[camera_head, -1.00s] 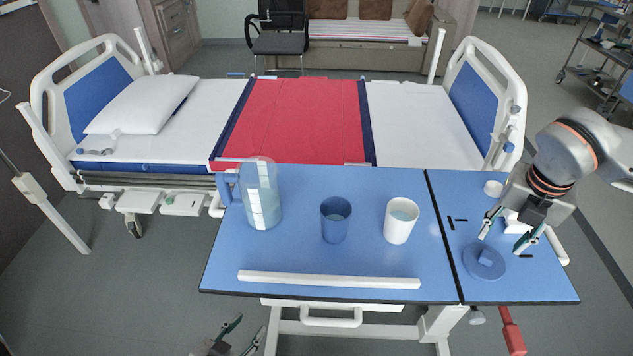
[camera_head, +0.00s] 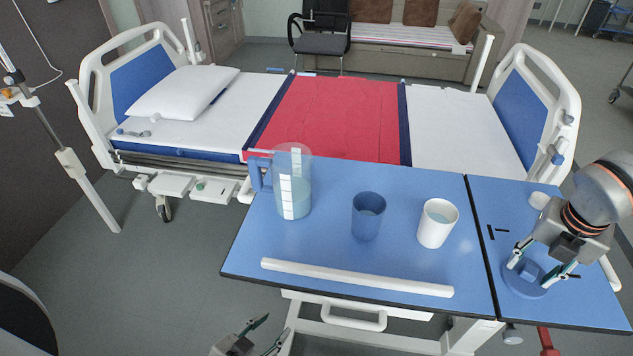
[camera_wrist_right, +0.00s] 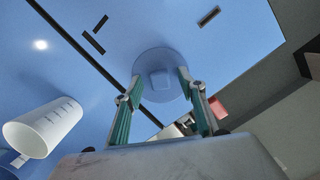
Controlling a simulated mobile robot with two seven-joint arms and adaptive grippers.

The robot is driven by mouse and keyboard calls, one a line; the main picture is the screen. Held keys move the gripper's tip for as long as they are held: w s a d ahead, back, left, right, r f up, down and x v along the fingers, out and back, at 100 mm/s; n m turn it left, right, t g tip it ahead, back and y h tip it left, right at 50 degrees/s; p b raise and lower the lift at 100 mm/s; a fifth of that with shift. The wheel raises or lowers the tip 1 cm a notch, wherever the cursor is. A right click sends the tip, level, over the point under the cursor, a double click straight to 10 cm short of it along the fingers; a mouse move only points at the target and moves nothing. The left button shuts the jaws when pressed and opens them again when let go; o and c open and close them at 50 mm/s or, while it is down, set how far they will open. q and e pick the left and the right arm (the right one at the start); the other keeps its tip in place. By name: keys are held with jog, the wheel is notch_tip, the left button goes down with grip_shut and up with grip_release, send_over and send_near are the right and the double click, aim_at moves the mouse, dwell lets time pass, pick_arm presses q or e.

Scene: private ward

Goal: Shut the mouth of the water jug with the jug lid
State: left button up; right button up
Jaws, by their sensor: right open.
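The water jug (camera_head: 293,190) is clear with a blue handle and stands upright at the left back of the blue table, part-filled, with its mouth uncovered. The round blue jug lid (camera_head: 516,289) lies flat on the table's right section, its square knob up. It also shows in the right wrist view (camera_wrist_right: 160,61). My right gripper (camera_head: 531,275) is open and low over the lid, its fingers on either side of the knob, apart from it in the wrist view. My left gripper (camera_head: 272,333) is open and empty, in front of the table's front edge.
A blue cup (camera_head: 367,222) and a white cup (camera_head: 436,228) stand between jug and lid. A white bar (camera_head: 355,278) lies along the table's front. A dark seam divides the table. The bed (camera_head: 340,120) is behind.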

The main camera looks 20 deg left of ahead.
grip_shut()
jog(key=shift+r, duration=0.25)
jog(key=shift+r+p, duration=1)
jog(key=shift+r, duration=0.5)
dwell(0.5)
jog(key=shift+r, duration=0.15)
jog(key=shift+r+p, duration=1.45)
jog(key=shift+r, duration=0.85)
